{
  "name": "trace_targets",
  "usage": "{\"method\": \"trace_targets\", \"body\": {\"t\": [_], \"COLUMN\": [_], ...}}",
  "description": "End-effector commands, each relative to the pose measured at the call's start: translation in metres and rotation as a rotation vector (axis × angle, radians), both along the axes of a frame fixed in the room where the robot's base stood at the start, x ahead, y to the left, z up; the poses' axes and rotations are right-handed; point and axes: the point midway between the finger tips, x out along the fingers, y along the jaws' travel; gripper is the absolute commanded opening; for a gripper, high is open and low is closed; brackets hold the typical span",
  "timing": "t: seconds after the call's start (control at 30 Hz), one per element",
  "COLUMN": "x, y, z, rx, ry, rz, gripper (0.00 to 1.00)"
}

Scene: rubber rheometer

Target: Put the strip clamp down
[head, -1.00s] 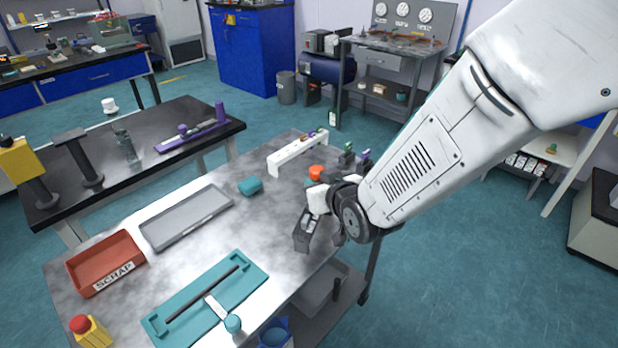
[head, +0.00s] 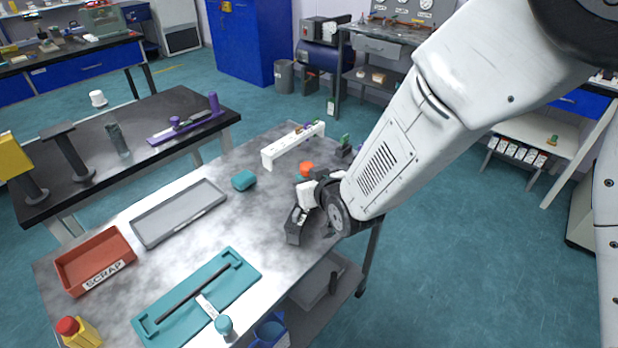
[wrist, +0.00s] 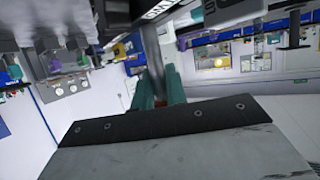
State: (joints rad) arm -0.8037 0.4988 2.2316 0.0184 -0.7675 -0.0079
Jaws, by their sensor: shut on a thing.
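My gripper (head: 296,226) is over the right part of the grey metal table, its dark grey body low above the top. In the wrist view its teal fingers (wrist: 160,88) are closed around a slim dark grey piece (wrist: 152,52), which I take to be the strip clamp. Most of the held piece is hidden, and in the head view I cannot make it out against the gripper. I cannot tell whether it touches the table.
A teal fixture (head: 238,269) with a dark bar, a red scrap tray (head: 122,243), a grey tray (head: 140,236), a teal block (head: 243,180) and a white rack (head: 290,148) are on the table. Bare tabletop lies between the grey tray and my gripper.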

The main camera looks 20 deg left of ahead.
Motion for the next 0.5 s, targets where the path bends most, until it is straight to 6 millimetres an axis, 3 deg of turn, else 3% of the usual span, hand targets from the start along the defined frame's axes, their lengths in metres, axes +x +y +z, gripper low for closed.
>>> {"method": "trace_targets", "body": {"t": [0.17,0.2,0.27,0.5], "x": [0.0010,0.0009,0.0011,0.0017], "y": [-0.0013,-0.0018,-0.0020,-0.0031], "z": [-0.0023,-0.0030,-0.0028,-0.0025], "rx": [0.000,-0.001,-0.001,0.000], "ry": [0.000,0.001,0.001,0.000], "rz": [-0.002,-0.002,-0.003,-0.004], "gripper": [0.00,0.19,0.35,0.35]}}
